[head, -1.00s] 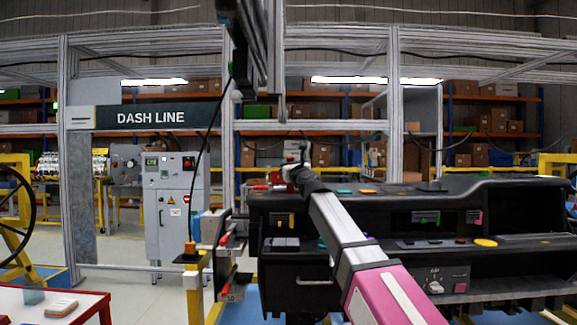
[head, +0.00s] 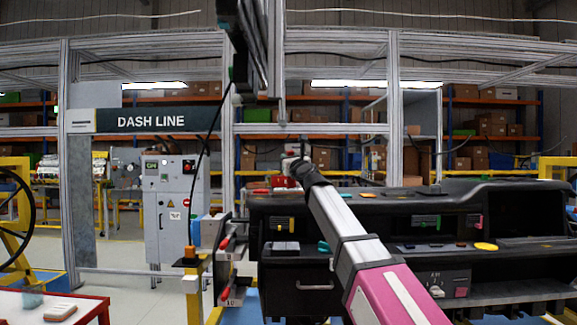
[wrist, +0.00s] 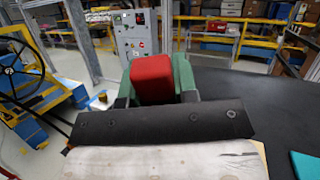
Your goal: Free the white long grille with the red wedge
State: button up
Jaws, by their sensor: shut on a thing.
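My gripper (head: 291,168) is above the far left part of the black dashboard module (head: 350,205). In the wrist view, my gripper (wrist: 153,92) is shut on a red block, which I take as the red wedge (wrist: 152,78); green finger pads lie at its sides. The wedge's lower part is hidden behind the dark wrist bar. Red also shows just below my gripper in the head view, but it is too small to tell apart. I cannot make out the white long grille for certain in either view.
Red-handled tools (head: 226,243) hang left of the dashboard. A red-edged table (head: 88,306) is at the lower left. A teal piece (wrist: 305,165) lies at right in the wrist view.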

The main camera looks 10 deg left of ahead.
jog(key=shift+r, duration=1.75)
